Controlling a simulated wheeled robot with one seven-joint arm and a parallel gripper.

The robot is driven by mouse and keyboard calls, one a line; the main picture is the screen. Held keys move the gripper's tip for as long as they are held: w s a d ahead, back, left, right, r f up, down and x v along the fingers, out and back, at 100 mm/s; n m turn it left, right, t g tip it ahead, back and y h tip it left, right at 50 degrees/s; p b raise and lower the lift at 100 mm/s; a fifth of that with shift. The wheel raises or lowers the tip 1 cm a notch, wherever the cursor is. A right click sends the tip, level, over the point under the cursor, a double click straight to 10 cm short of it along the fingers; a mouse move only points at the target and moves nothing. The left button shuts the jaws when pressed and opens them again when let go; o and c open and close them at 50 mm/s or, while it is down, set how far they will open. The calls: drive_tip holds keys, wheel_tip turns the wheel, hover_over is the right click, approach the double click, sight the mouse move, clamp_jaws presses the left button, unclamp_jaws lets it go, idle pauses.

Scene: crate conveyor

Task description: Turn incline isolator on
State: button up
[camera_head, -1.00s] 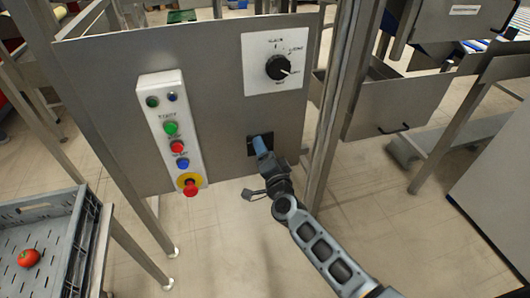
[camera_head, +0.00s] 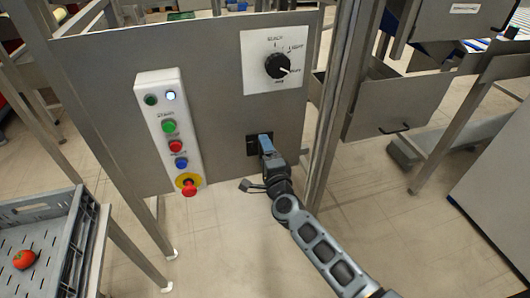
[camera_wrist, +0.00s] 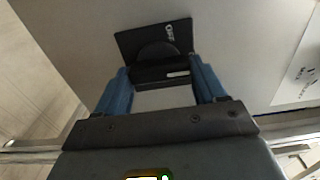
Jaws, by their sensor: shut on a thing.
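The incline isolator is a small black square plate (camera_head: 251,146) with a rotary handle, low on the grey metal panel. In the wrist view its plate (camera_wrist: 128,42) has small white lettering near its upper right. Its black handle (camera_wrist: 150,74) carries a short white mark and sits between my blue fingers. My gripper (camera_head: 265,144) is shut on this handle, as the wrist view (camera_wrist: 162,78) also shows. In the head view my fingers hide part of the plate and the handle.
A white button box (camera_head: 154,125) with a lit white-blue lamp (camera_head: 171,96) and a red emergency stop (camera_head: 189,188) is left of the isolator. A black selector knob (camera_head: 277,65) is above. A metal post (camera_head: 335,120) stands close right. A grey crate (camera_head: 75,235) holds a tomato (camera_head: 23,259).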

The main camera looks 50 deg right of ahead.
drive_tip(key=shift+f, duration=0.1)
drive_tip(key=o, duration=1)
drive_tip(key=shift+o, duration=0.2)
drive_tip(key=shift+s, duration=0.1)
drive_tip(key=v, duration=0.7)
drive_tip(key=shift+s+a+p, duration=0.2)
drive_tip(key=shift+s+p, duration=0.05)
drive_tip(key=shift+p, duration=0.05)
drive_tip(key=s+a+r+n+t+y+p, duration=0.1)
drive_tip(key=s+a+r+n+y, duration=0.2)
drive_tip(key=s+a+n, duration=0.45)
drive_tip(key=s+a+r+n+t+y+p, duration=0.1)
drive_tip(key=s+a+r+n+y+p, duration=0.25)
drive_tip(key=s, duration=0.65)
drive_tip(key=s+a+r+n+g+y, duration=0.1)
drive_tip(key=s+a+r+n, duration=0.3)
drive_tip(key=s+r+n, duration=0.2)
drive_tip(key=s+a+r+n+g+y, duration=0.1)
drive_tip(key=s+a+r+n+y, duration=0.1)
drive_tip(key=s+a+r+n, duration=0.2)
drive_tip(key=s+r+n, duration=0.3)
drive_tip(key=shift+r+n, duration=0.2)
drive_tip(key=shift+n, duration=0.2)
